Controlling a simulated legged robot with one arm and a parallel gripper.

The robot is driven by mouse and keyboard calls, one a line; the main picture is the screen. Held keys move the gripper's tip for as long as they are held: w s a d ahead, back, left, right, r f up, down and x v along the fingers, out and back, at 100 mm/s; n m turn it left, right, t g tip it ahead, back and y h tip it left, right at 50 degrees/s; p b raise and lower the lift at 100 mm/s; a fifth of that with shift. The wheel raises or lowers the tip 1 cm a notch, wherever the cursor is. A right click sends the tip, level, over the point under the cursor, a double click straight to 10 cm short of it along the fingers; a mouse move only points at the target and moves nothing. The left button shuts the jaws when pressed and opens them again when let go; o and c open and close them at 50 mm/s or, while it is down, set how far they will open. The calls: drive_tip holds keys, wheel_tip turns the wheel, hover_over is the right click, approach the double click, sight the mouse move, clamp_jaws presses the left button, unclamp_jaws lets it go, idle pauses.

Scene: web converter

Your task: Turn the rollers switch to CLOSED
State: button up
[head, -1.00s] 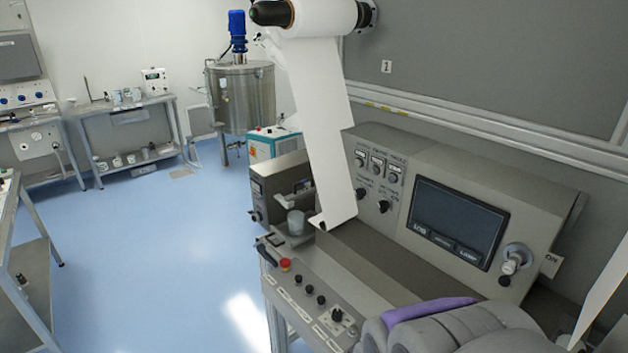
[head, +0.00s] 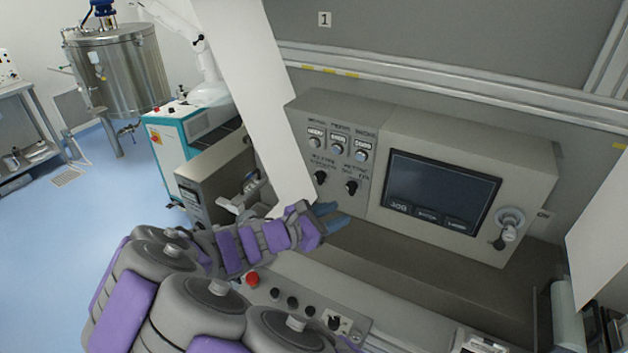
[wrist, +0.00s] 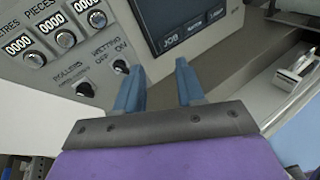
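The rollers switch (head: 320,177) is a small black knob on the grey control panel, left of the wetting switch (head: 351,187). In the wrist view the rollers switch (wrist: 84,89) shows at the left under its "ROLLERS" label, and the wetting switch (wrist: 120,66) is close to my left fingertip in the picture. Which setting the rollers switch points to is too small to read. My gripper (head: 333,214) is open and empty, just below the two switches in the head view. Its blue fingers (wrist: 161,72) are apart, with nothing between them.
Three counters with knobs (head: 338,149) sit above the switches. A dark screen (head: 440,190) and a larger rotary switch (head: 509,224) are to the right. A white web sheet (head: 258,95) hangs left of the panel. A lower console (head: 293,300) with a red button lies below.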

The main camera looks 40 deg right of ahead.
drive_tip(key=w+a+f+n+t, duration=0.3)
drive_tip(key=w+f+n+t, duration=0.1)
drive_tip(key=w+n, duration=0.25)
drive_tip(key=w+a+f+n+t, duration=0.3)
drive_tip(key=w+n+t, duration=0.1)
drive_tip(key=w+n, duration=0.25)
drive_tip(key=b, duration=0.1)
approach(316, 179)
drive_tip(key=shift+h, duration=0.3)
drive_tip(key=x, duration=0.5)
drive_tip(key=f+b+x, duration=0.1)
drive_tip(key=x, duration=0.2)
drive_tip(key=shift+d, duration=0.1)
drive_tip(key=shift+w+d+r, duration=0.2)
drive_tip(key=shift+w+d, duration=0.15)
drive_tip(key=shift+d, duration=0.15)
clamp_jaws()
